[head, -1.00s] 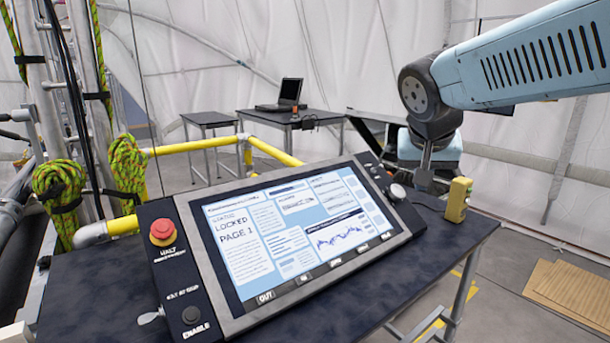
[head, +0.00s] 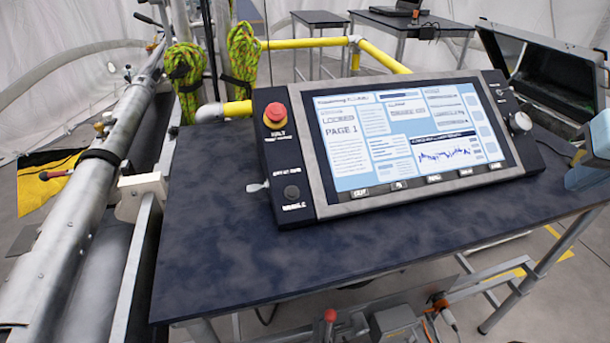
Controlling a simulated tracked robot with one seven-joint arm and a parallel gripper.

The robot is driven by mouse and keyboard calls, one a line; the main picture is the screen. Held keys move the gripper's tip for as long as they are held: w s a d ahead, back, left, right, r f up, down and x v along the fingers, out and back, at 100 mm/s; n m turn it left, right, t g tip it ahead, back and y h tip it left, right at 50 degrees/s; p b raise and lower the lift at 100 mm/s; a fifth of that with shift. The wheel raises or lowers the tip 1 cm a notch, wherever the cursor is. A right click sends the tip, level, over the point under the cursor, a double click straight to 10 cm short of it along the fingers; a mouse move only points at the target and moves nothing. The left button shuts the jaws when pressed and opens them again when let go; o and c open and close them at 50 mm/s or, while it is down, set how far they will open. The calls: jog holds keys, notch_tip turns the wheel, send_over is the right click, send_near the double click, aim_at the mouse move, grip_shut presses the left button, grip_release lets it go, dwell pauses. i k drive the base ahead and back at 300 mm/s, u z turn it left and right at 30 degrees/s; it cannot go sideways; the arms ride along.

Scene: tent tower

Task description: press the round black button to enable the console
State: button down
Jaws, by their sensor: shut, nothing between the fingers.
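The console (head: 328,206) lies tilted on a dark table, its lit screen (head: 405,145) reading "LOCKED" and "PAGE 1". The round black button (head: 292,192) sits low on the console's left side panel, above a label that seems to read "ENABLE". Nothing covers it. A small silver key or lever (head: 257,187) sticks out to its left. A red mushroom button (head: 275,115) marked "HALT" is above it on the same panel. Only a light-blue piece of what looks like my arm shows at the right edge; my gripper is out of view.
The table top (head: 250,255) is clear in front and left of the console. A silver knob (head: 519,122) is on its right panel. Yellow rails (head: 305,42) and green ropes (head: 243,55) stand behind. A large metal pipe (head: 75,200) runs along the left.

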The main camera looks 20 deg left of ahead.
aim_at(292, 192)
jog(key=z, duration=1.65)
jog(key=i, duration=0.1)
jog(key=u, duration=3.1)
jog(key=k, duration=0.8)
jog(key=u, duration=0.2)
jog(key=i, duration=0.8)
jog(key=z, duration=0.1)
